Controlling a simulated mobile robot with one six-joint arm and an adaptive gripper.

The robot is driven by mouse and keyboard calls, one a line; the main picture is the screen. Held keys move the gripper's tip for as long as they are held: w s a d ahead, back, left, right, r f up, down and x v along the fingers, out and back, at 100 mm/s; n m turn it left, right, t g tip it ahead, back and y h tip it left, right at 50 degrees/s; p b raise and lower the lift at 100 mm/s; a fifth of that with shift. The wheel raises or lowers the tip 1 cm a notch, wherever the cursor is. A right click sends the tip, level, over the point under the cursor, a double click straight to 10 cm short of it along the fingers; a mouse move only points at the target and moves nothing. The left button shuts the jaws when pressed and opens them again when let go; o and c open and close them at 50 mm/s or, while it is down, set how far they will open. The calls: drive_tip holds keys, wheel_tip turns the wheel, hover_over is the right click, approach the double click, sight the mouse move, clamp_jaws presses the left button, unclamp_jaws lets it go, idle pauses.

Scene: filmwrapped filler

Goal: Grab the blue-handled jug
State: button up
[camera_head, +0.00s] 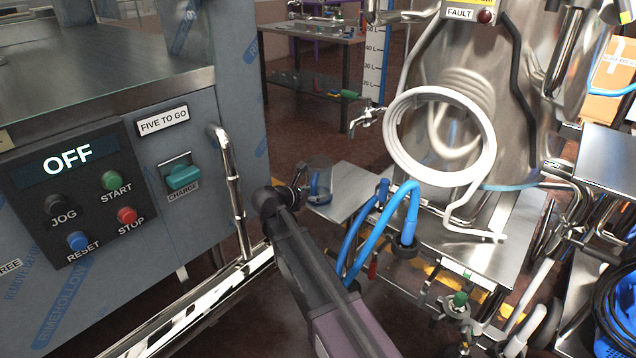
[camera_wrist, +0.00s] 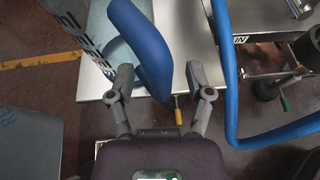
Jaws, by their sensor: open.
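The jug (camera_head: 320,182) is clear with a blue handle and stands on a small metal shelf, partly hidden behind my gripper in the head view. In the wrist view its clear marked body (camera_wrist: 98,32) is at the upper left, and its thick blue handle (camera_wrist: 143,48) points toward my gripper. My gripper (camera_wrist: 160,77) is open, with one finger on each side of the handle's near end. I cannot tell whether either finger touches it. In the head view my gripper (camera_head: 298,182) is right at the jug's left side.
The metal shelf (camera_head: 345,208) bears the jug. Blue hoses (camera_head: 372,225) loop close to its right; a blue hose (camera_wrist: 228,75) also shows in the wrist view. A control cabinet (camera_head: 75,200) with a pipe handle (camera_head: 232,185) stands left. A steel tank (camera_head: 460,70) stands right.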

sight(314, 185)
drive_tip(key=shift+c, duration=0.2)
clamp_jaws()
drive_tip(key=shift+r, duration=0.15)
idle(0.4)
wheel_tip(314, 185, up, 4)
drive_tip(key=p, duration=0.3)
drive_tip(key=shift+f+p, duration=0.25)
drive_tip(key=shift+p, duration=0.15)
drive_tip(key=s+r+p, duration=0.1)
drive_tip(key=s, duration=1.5)
drive_tip(key=shift+d, duration=0.2)
drive_tip(key=shift+r, duration=0.1)
